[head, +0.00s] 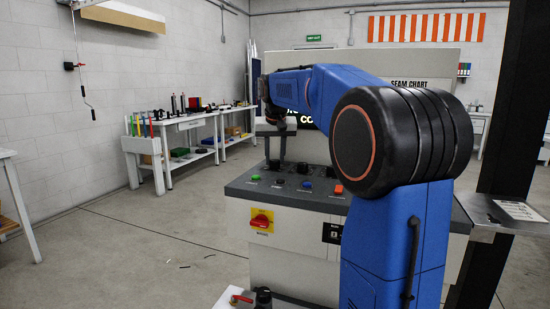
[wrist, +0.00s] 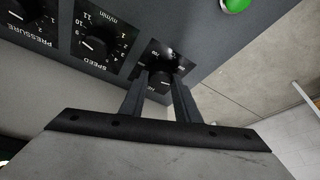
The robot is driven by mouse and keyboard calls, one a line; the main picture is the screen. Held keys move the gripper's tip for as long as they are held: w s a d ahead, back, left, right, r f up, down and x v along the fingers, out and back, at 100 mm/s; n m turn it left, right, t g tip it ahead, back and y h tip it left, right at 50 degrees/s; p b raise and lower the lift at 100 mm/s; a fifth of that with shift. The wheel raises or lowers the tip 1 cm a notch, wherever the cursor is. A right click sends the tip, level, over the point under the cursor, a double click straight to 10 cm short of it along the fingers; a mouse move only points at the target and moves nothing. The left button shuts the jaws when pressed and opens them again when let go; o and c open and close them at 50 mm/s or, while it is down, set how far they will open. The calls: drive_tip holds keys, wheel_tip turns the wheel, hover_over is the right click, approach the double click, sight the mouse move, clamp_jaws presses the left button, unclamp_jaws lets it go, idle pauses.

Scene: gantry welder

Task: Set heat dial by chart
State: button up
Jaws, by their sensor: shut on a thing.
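The heat dial (wrist: 160,82) is a black knob on a dark plate with white marks in the wrist view. Only part of its label shows, and its pointer setting cannot be read. My gripper (wrist: 158,76) is shut on this dial, with one finger on each side. In the head view my gripper reaches down to the back left of the console (head: 285,188). The seam chart (head: 424,84) hangs behind the console; my arm hides most of it, and no values are readable.
The speed dial (wrist: 100,45) and the pressure dial (wrist: 28,10) sit beside the heat dial in the wrist view. A green button (wrist: 236,5) is near the panel edge. Floor at left is open.

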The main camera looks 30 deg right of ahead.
drive_tip(key=m, duration=0.2)
drive_tip(key=m+g+h, duration=0.1)
drive_tip(key=m, duration=0.1)
drive_tip(key=shift+w+a, duration=0.15)
drive_tip(key=m+g+h, duration=0.1)
drive_tip(key=m, duration=0.2)
drive_tip(key=shift+w+m, duration=0.1)
drive_tip(key=shift+m, duration=0.3)
drive_tip(key=m+g, duration=0.1)
drive_tip(key=m, duration=0.3)
drive_tip(key=shift+w+g, duration=0.1)
drive_tip(key=shift+g, duration=0.3)
drive_tip(key=shift+m+g, duration=0.6)
drive_tip(key=shift+m, duration=0.9)
drive_tip(key=o, duration=1)
drive_tip(key=shift+o, duration=0.2)
